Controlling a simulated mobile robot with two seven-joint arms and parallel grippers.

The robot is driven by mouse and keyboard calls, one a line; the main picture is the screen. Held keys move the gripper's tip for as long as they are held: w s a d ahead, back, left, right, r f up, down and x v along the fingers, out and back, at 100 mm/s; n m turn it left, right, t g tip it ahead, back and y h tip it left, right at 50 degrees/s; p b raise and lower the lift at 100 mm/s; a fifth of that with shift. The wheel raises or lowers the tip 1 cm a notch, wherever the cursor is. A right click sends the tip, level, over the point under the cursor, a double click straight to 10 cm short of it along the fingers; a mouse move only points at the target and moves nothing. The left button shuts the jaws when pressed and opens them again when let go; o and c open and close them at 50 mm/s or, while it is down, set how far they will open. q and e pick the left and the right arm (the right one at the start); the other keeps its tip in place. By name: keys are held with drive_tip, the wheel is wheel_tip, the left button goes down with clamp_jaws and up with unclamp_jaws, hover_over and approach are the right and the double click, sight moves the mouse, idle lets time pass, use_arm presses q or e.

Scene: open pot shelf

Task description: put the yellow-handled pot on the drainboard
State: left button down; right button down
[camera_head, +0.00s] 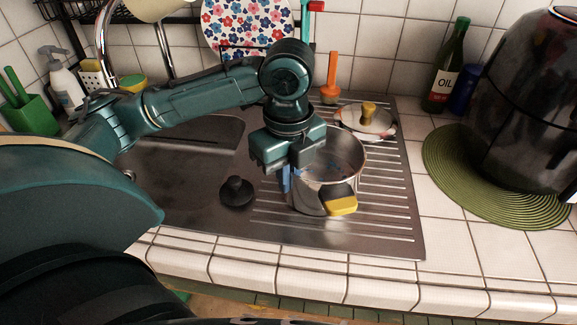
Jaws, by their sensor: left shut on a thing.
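The steel pot (338,168) with a yellow handle (342,206) is on the ribbed drainboard (385,222) of the sink, upright, its handle toward the front. I cannot tell whether its base touches the ribs. My left gripper (288,180) points down at the pot's left side and is shut on the pot there; the arm above hides part of the pot's rim. My right gripper is not in view.
A lid with a yellow knob (368,116) lies behind the pot on the drainboard. A black plug (236,190) is left of the pot. An oil bottle (446,68) and a dark appliance (530,100) on a green mat (440,168) stand to the right. An orange-handled brush (331,80) is at the back.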

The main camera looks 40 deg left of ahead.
use_arm(q)
drive_tip(key=shift+w, duration=0.1)
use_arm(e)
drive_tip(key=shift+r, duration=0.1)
use_arm(q)
drive_tip(key=c, duration=1.9)
unclamp_jaws()
drive_tip(key=shift+c, duration=0.2)
drive_tip(key=o, duration=0.4)
drive_tip(key=shift+c, duration=0.2)
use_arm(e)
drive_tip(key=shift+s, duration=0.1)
